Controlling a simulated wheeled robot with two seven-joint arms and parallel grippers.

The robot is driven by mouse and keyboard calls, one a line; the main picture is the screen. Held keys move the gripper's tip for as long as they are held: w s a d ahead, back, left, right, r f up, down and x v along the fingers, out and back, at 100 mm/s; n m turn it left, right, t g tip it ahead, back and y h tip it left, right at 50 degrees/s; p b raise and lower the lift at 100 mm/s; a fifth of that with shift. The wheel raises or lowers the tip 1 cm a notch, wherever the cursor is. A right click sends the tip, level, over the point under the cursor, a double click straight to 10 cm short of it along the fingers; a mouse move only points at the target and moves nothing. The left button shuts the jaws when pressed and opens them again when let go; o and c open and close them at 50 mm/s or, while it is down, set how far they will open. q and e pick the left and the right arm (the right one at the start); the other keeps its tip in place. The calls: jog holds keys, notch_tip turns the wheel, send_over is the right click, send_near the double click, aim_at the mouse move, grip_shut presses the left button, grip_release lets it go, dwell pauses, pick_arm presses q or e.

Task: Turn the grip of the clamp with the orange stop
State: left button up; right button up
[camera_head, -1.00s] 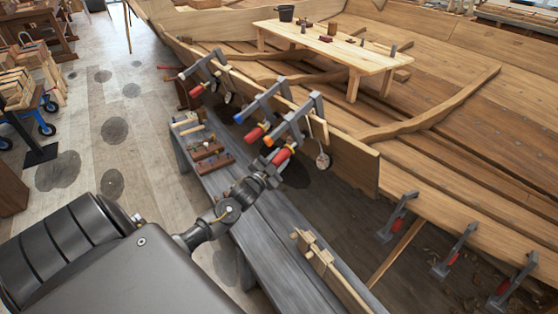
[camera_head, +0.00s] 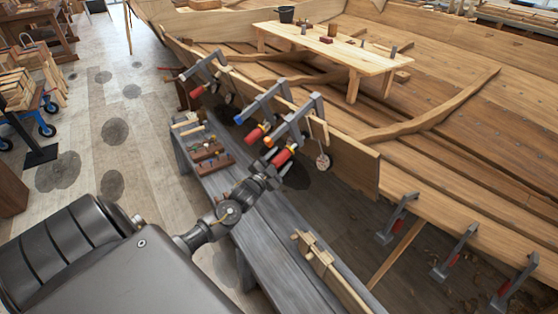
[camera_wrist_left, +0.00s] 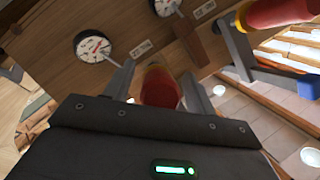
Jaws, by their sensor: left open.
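The clamp with the orange stop (camera_head: 269,139) hangs on the plank edge of the hull, with its grey bar (camera_head: 298,120) slanting down to a red grip (camera_head: 281,157). My left gripper (camera_head: 272,164) is at the lower end of this grip. In the left wrist view the red grip (camera_wrist_left: 160,88) stands between the two open fingers of the gripper (camera_wrist_left: 160,92), with a yellow band at its far end. I cannot tell whether the fingers touch it. The orange stop is not visible in the wrist view. My right gripper is out of view.
A clamp with a blue stop (camera_head: 239,118) sits just left, and its red grip (camera_wrist_left: 275,12) is close by in the wrist view. Dial gauges (camera_wrist_left: 93,46) hang by the plank. A grey bench (camera_head: 265,232) with wooden pieces lies below.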

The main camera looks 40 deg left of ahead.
pick_arm(q)
jog(key=s+b, duration=0.1)
jog(key=s, duration=0.9)
jog(key=shift+s+d+f+b, duration=0.35)
jog(key=shift+s+d+f, duration=0.05)
jog(key=shift+d+f, duration=0.05)
jog(key=shift+f, duration=0.1)
jog(key=w+n+b, duration=0.1)
jog(key=w+b, duration=0.1)
jog(key=w, duration=0.2)
jog(key=w+n+h+b, duration=0.1)
jog(key=w+b, duration=0.2)
jog(key=w, duration=0.1)
jog(key=w+a+r+g+h+b, duration=0.1)
jog(key=w+b, duration=0.2)
jog(key=w, duration=0.1)
jog(key=shift+n, duration=0.4)
